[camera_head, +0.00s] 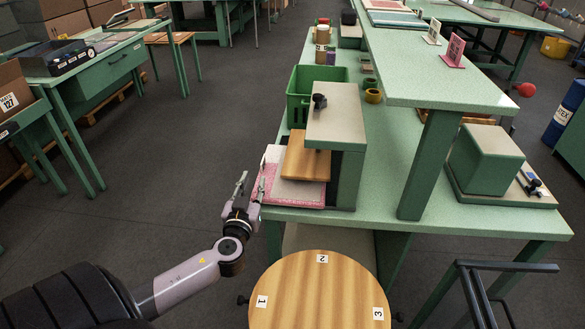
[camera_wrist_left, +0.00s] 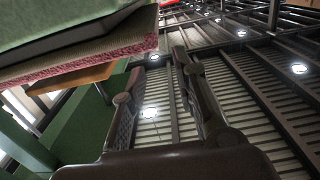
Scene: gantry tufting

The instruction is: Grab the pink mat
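The pink mat (camera_head: 298,197) lies at the near left corner of the green bench. A wooden board rests over part of it, and a press-like stand hides its right side. Its pink edge (camera_wrist_left: 85,58) also shows at the upper left in the left wrist view. My left gripper (camera_head: 251,179) is just left of the mat's left edge, fingers pointing up and away. In the left wrist view the gripper (camera_wrist_left: 157,62) is open, with nothing between its fingers. The mat's corner is close to the left finger there; contact cannot be told. My right gripper is not in view.
The wooden board (camera_head: 306,158) and the grey-topped green stand (camera_head: 350,165) crowd the mat. A green crate (camera_head: 300,88) is behind. A round wooden table (camera_head: 320,290) with numbered labels stands in front of the bench. Floor to the left is clear.

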